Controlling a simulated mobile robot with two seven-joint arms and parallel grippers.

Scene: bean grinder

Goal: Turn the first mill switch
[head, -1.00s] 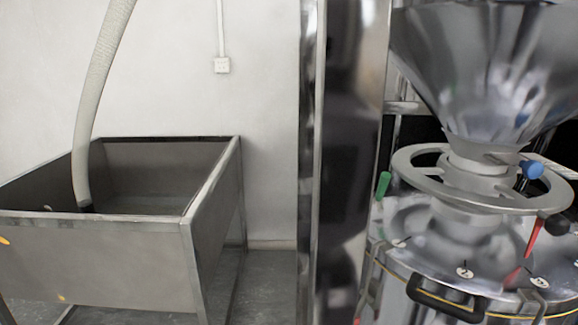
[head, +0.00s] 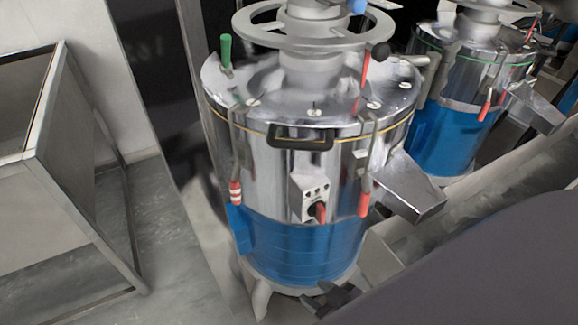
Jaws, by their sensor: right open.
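The near mill (head: 290,242) has a polished steel upper body and a blue lower body. A small switch box (head: 308,186) sits on its front, with a few small buttons and a red rotary switch (head: 320,212) at its lower part. My right gripper (head: 330,298) is open and small in view, low in front of the mill's base. It is apart from the switch and below it. My dark right arm covers the lower right of the view. My left gripper is not in view.
A metal discharge chute (head: 415,190) sticks out right of the switch. Red-handled clamps (head: 364,203) hang on both sides of it. A black handle (head: 300,138) is above. A second mill (head: 440,135) stands behind right. A steel bin (head: 30,150) is at left, with open floor between.

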